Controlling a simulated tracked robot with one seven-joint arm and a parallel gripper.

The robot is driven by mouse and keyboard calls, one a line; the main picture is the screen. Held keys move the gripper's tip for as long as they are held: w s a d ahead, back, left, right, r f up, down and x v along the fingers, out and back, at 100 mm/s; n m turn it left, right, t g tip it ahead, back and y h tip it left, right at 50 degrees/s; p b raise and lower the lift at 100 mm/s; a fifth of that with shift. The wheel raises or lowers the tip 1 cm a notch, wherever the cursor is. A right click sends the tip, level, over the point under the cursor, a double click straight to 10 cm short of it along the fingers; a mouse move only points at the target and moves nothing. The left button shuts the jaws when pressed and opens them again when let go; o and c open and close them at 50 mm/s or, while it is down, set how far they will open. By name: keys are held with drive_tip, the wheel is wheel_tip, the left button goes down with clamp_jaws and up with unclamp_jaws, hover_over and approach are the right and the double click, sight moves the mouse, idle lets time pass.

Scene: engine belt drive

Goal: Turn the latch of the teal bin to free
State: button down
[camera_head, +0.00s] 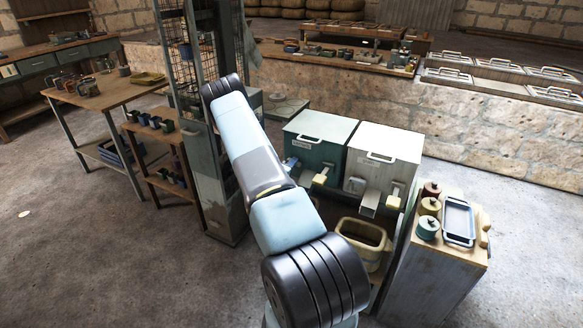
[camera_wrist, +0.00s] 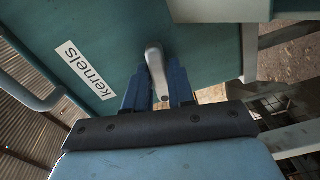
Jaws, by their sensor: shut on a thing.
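The teal bin (camera_head: 325,128) stands left of a white bin on a stand, its lid with a handle on top. In the wrist view, the teal bin's front (camera_wrist: 110,35) carries a white label reading "kernels" (camera_wrist: 84,70). The latch (camera_wrist: 155,62) is a pale grey lever on that front, seen between the two blue fingers. My gripper (camera_wrist: 157,82) is shut on the latch, one finger on each side. In the head view my arm hides part of the teal bin's front and most of the gripper; the latch cannot be made out there.
The white bin (camera_head: 385,143) stands close on the right. A yellow-tipped handle (camera_head: 321,178) sticks out below the teal bin. A tan tub (camera_head: 362,244) sits beneath. A cabinet (camera_head: 440,270) with jars and a tray (camera_head: 458,221) stands right. The floor at left is clear.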

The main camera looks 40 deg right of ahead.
drive_tip(key=shift+s+d+r+m, duration=0.1)
drive_tip(key=shift+d+m, duration=0.05)
drive_tip(key=shift+m, duration=3.7)
drive_tip(key=shift+d+m, duration=0.1)
drive_tip(key=shift+m, duration=3.75)
drive_tip(key=c, duration=1.2)
unclamp_jaws()
drive_tip(key=shift+c, duration=0.2)
drive_tip(key=shift+o, duration=0.9)
drive_tip(key=shift+a, duration=0.15)
